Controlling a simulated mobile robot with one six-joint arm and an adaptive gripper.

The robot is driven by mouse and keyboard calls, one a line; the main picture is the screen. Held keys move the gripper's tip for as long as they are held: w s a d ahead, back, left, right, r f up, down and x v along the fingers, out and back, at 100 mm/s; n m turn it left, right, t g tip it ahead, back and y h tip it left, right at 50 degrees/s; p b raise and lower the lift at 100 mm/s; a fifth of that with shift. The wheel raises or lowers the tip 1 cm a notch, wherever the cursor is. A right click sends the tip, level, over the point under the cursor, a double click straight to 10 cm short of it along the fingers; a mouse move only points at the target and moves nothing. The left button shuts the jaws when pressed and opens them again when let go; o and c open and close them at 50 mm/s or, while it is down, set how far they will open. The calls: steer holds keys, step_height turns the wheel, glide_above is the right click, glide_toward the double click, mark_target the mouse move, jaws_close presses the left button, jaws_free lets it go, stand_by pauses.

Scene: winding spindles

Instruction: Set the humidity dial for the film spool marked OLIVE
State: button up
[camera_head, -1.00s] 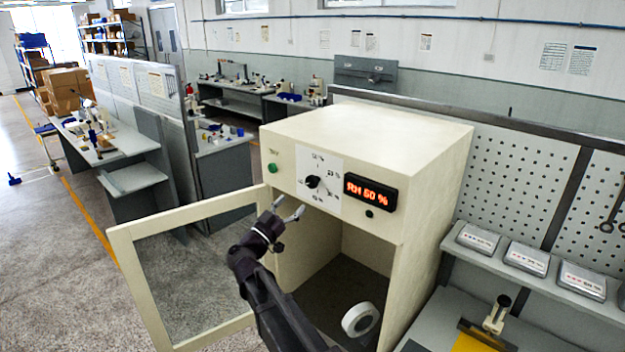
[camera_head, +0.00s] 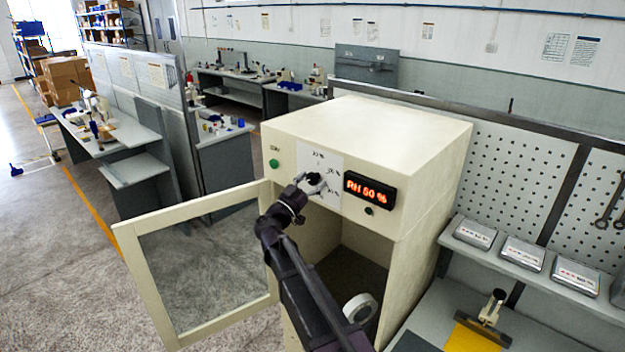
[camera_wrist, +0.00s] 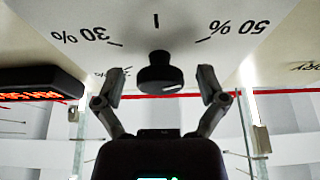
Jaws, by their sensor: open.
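The humidity dial is a black knob (camera_head: 314,179) on a white scale plate (camera_head: 333,163) at the front top of a cream cabinet (camera_head: 370,130). In the wrist view the knob (camera_wrist: 160,74) lies between the fingers of my open gripper (camera_wrist: 162,86), with a gap on each side; marks for 30 % and 50 % show. A white line is on the knob. In the head view my gripper (camera_head: 308,186) partly covers the dial. The red display (camera_head: 369,190) reads RH 50 %. A white spool (camera_head: 360,308) lies inside the cabinet; no marking is readable on it.
The cabinet's glazed door (camera_head: 150,290) stands open to the left. A green button (camera_head: 274,163) is left of the dial. Several labelled grey boxes (camera_head: 522,252) sit on a shelf at right, above a bench with a yellow sheet (camera_head: 468,340).

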steer(key=c, duration=1.2)
steer(key=shift+o, duration=0.2)
steer(key=shift+n+t+y, duration=0.3)
steer(key=shift+n, duration=0.3)
steer(key=n+y, duration=0.2)
steer(key=n, duration=0.2)
steer(key=n+t+y+p, duration=0.1)
steer(key=n+y, duration=0.1)
steer(key=n, duration=0.2)
steer(key=shift+r+n+t, duration=0.2)
steer(key=shift+n+t, duration=0.1)
steer(key=n+y+p, duration=0.2)
steer(key=n, duration=0.2)
steer(key=shift+n+y+p, duration=0.3)
steer(key=shift+n+y, duration=0.1)
steer(key=shift+n, duration=0.7)
steer(key=shift+f, duration=0.15)
